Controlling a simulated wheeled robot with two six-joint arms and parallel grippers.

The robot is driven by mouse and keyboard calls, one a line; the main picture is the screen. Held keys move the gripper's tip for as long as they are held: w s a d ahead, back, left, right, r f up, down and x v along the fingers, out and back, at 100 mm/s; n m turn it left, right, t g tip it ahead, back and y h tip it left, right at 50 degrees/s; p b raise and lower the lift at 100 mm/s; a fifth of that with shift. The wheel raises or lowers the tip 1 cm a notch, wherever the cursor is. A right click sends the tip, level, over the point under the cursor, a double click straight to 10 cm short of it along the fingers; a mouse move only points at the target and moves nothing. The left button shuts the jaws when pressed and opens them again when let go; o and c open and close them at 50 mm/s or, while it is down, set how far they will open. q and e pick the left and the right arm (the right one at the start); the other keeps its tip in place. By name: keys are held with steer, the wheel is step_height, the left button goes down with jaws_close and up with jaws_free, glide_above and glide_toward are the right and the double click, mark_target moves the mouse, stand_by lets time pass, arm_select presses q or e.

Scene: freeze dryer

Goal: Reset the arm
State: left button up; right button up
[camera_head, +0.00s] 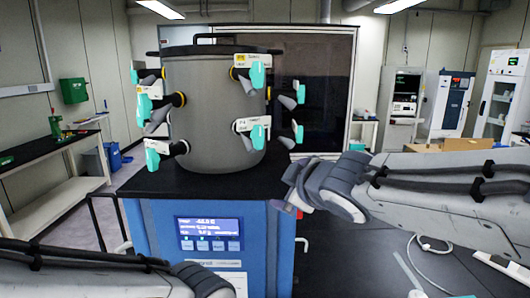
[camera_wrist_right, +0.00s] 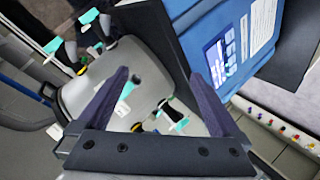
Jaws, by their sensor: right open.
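My right arm (camera_head: 430,192) reaches in from the right in the head view. Its gripper (camera_head: 288,196) is in front of the freeze dryer's right side, apart from the grey chamber as far as I can tell. In the right wrist view the gripper (camera_wrist_right: 158,76) is open, its two dark fingers spread with nothing between them. My left arm (camera_head: 90,275) lies along the lower left edge of the head view. Its gripper is outside the picture.
The freeze dryer has a grey drum (camera_head: 212,115) with several teal-handled valves, on a blue cabinet (camera_head: 215,245) with a lit display (camera_head: 209,233). A dark bench (camera_head: 345,260) at right holds a white power strip (camera_head: 503,266). A side table (camera_head: 50,150) stands left.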

steer(key=s+f+m+g+h+b, duration=0.1)
steer(key=s+f+m+g, duration=0.15)
steer(key=s+f, duration=0.5)
steer(key=s+f+m+g+h+b, duration=0.1)
steer(key=s+f+g, duration=0.35)
steer(key=f, duration=0.55)
steer(key=s+f+m+g, duration=0.1)
steer(key=s+f+g, duration=0.1)
steer(key=s+f, duration=0.2)
steer(key=s+f+m+g+b, duration=0.1)
steer(key=s+f+g, duration=0.2)
steer(key=s, duration=0.8)
steer(key=shift+s+f+h+b, duration=0.2)
steer(key=shift+f+h+b, duration=0.1)
steer(key=shift+f, duration=0.45)
steer(key=shift+a+m, duration=0.1)
steer(key=shift+m, duration=0.15)
